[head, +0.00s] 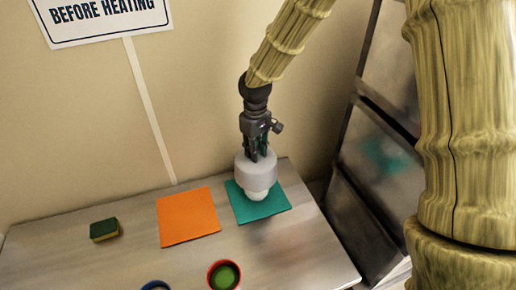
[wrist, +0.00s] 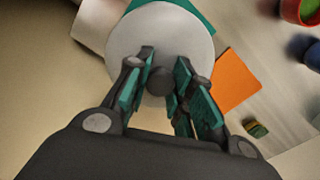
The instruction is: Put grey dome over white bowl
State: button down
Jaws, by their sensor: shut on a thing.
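My gripper (head: 261,150) is shut on the dark knob of the grey dome (head: 256,170). The wrist view shows the fingers (wrist: 161,88) on either side of the knob at the centre of the dome's top (wrist: 130,36). The white bowl (head: 257,195) shows just below the dome's lower edge, at the teal mat (head: 276,205). The dome hides the upper part of the bowl. I cannot tell whether the dome touches the bowl or hangs just above it. In the wrist view the dome hides the bowl.
An orange mat (head: 188,216) lies left of the teal mat. A green and yellow sponge (head: 104,229) is further left. A red bowl with green inside (head: 224,275) and a blue-rimmed thing (head: 156,286) are at the front. A dark metal rack (head: 375,165) stands right of the table.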

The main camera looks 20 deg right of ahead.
jog(key=shift+d+f+b, duration=0.1)
jog(key=shift+f+b, duration=2.5)
jog(key=shift+f, duration=2.25)
jog(key=shift+f, duration=0.5)
jog(key=c, duration=1.2)
grip_release()
jog(key=shift+o, duration=0.2)
